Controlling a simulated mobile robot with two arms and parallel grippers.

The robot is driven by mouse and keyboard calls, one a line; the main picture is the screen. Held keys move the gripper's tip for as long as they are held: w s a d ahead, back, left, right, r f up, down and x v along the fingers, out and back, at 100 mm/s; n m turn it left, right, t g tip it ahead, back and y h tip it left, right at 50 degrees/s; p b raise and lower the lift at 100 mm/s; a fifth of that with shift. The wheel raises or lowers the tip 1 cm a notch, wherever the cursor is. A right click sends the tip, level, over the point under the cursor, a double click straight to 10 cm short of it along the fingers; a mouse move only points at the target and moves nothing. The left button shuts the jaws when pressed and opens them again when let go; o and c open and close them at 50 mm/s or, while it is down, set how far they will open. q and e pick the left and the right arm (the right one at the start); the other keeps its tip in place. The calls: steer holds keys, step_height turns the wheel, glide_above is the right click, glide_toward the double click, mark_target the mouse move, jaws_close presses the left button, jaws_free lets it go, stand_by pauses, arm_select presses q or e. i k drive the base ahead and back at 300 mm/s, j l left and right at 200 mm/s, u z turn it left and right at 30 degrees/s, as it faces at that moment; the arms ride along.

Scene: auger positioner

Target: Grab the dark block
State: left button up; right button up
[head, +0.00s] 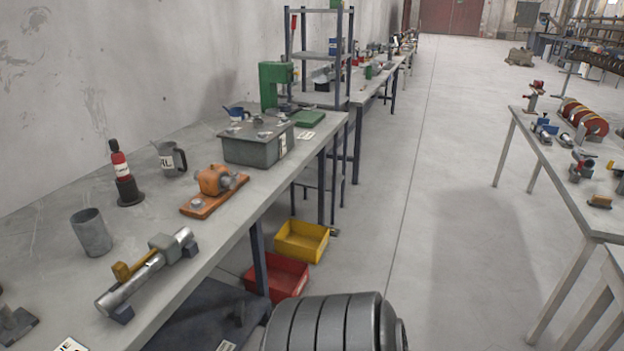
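No single thing clearly stands out as the dark block. A dark grey blocky piece (15,325) lies at the lower left edge of the workbench (75,290), partly cut off by the picture's edge. A larger dark grey box (250,150) with small metal parts on its lid stands further back on the same bench. I cannot tell which of these is the block named. Neither of my grippers shows in the head view.
On the bench stand a metal cylinder on supports (145,277), a grey cup (91,233), a red-and-black bottle (121,166), a dark mug (172,159) and an orange device (213,182). Yellow (301,242) and red (277,277) bins sit below. The aisle floor (440,190) is clear.

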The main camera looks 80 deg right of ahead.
mark_target(239, 315)
steer(key=z, duration=1.95)
steer(key=i+l, duration=0.1)
steer(key=i, duration=0.25)
steer(key=z, duration=0.05)
